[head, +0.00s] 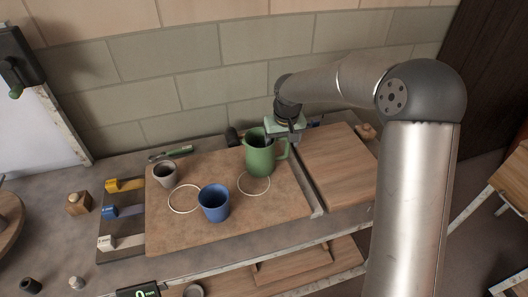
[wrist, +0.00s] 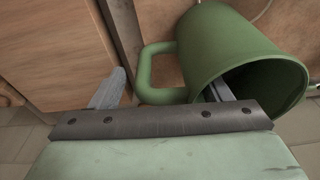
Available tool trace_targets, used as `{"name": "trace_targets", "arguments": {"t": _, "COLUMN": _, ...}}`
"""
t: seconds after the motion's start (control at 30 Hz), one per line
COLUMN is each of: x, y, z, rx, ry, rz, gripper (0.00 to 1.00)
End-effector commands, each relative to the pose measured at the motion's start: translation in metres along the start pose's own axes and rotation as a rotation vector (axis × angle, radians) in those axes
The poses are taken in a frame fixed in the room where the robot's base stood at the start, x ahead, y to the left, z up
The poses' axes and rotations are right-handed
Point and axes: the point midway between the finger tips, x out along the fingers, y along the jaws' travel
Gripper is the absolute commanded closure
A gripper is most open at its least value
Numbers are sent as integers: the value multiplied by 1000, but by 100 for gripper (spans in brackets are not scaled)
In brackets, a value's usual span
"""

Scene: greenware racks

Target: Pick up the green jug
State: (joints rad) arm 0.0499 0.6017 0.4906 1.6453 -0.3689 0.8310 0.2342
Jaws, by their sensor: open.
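The green jug (head: 259,156) stands upright on a brown board, with its handle to the right. My gripper (head: 284,134) is above and behind the jug, close to its rim on the handle side. In the wrist view the jug (wrist: 222,45) fills the upper right, its mouth facing lower right. My gripper (wrist: 166,82) is open there, with the handle (wrist: 146,72) showing between the two fingers. The right finger overlaps the jug's rim; I cannot tell whether it reaches into the mouth. The jug is not held.
On the board (head: 235,222) stand a blue cup (head: 214,204) and a grey cup (head: 165,176), with two pale rings (head: 184,199) beside them. A wooden board (head: 335,165) lies to the right behind a metal strip. Coloured-handled tools (head: 122,212) lie left. The wall is close behind.

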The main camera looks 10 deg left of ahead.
Motion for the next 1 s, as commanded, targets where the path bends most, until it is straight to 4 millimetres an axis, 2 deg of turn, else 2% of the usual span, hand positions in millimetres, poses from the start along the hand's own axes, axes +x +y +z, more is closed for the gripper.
{"name": "trace_targets", "arguments": {"t": 0.07, "x": 0, "y": 0, "z": 0, "rx": 0, "ry": 0, "rz": 0, "gripper": 32}}
{"name": "trace_targets", "arguments": {"t": 0.2, "x": 0, "y": 0, "z": 0, "rx": 0, "ry": 0, "rz": 0, "gripper": 71}}
{"name": "trace_targets", "arguments": {"t": 0.3, "x": -1, "y": 0, "z": -1, "rx": 1, "ry": 2, "rz": 0, "gripper": 93}}
{"name": "trace_targets", "arguments": {"t": 0.67, "x": -3, "y": 0, "z": -1, "rx": 1, "ry": 3, "rz": 0, "gripper": 93}}
{"name": "trace_targets", "arguments": {"t": 1.0, "x": -23, "y": 0, "z": -5, "rx": 0, "ry": 5, "rz": 1, "gripper": 93}}
